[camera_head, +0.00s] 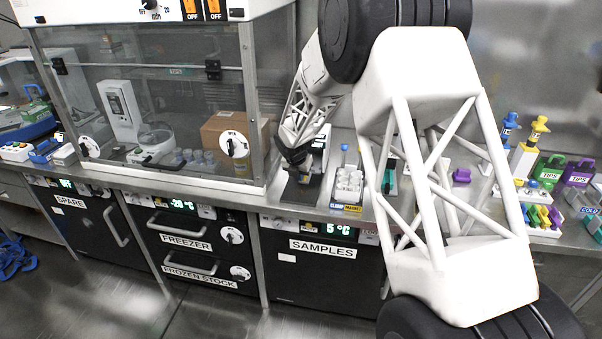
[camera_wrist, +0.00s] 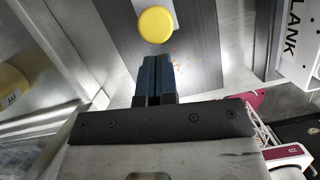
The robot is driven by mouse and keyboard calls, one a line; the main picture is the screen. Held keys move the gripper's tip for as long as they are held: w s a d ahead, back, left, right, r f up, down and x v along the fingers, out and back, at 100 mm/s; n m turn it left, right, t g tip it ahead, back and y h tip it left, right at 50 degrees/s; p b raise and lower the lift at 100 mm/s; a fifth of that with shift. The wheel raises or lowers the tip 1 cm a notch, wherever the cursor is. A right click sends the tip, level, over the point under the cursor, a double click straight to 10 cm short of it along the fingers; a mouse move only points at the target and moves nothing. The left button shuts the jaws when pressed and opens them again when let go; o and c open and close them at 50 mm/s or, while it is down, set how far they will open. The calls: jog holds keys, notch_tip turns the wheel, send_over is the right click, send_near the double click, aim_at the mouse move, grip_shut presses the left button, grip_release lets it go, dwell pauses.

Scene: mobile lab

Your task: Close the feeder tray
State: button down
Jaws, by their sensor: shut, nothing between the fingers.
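A dark grey flat panel (camera_wrist: 195,45), which may be the feeder tray, lies beyond my fingers in the wrist view. A round yellow knob or cap (camera_wrist: 155,24) shows over it. My gripper (camera_wrist: 156,80) has its two blue fingers together, empty, pointing at the panel just short of the yellow piece in the picture; I cannot tell whether they touch anything. In the head view my gripper (camera_head: 296,158) is low over a dark slab (camera_head: 302,190) on the bench, right of the glass cabinet. My arm hides part of that area. No tray is clearly recognisable as open or closed.
A white block lettered "LANK" (camera_wrist: 298,45) stands close at right in the wrist view. The glass-fronted cabinet (camera_head: 160,105) stands left of my gripper. A white rack (camera_head: 348,185) sits to its right. Below are the freezer (camera_head: 190,240) and samples (camera_head: 320,262) fronts.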

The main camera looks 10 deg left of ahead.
jog(key=shift+s+a+r, duration=0.1)
jog(key=shift+s+r, duration=0.05)
jog(key=shift+s, duration=0.35)
jog(key=shift+s+a+r, duration=0.1)
jog(key=shift+s, duration=0.35)
jog(key=v, duration=1)
jog(key=shift+w, duration=0.1)
jog(key=s+d+r+m, duration=0.8)
jog(key=s+d+m, duration=0.15)
jog(key=d, duration=0.35)
jog(key=s+d+r+m, duration=0.85)
jog(key=s+d, duration=0.25)
jog(key=d, duration=0.2)
jog(key=s+d+m, duration=0.4)
jog(key=s+m, duration=0.1)
jog(key=s, duration=0.4)
jog(key=s+d+m, duration=0.5)
jog(key=s+m, duration=0.1)
jog(key=s, duration=0.4)
jog(key=s+d+m+g, duration=0.1)
jog(key=s+d+m, duration=0.3)
jog(key=s, duration=0.6)
jog(key=shift+d+f+m, duration=0.15)
jog(key=shift+f+m, duration=0.05)
jog(key=shift+m, duration=0.5)
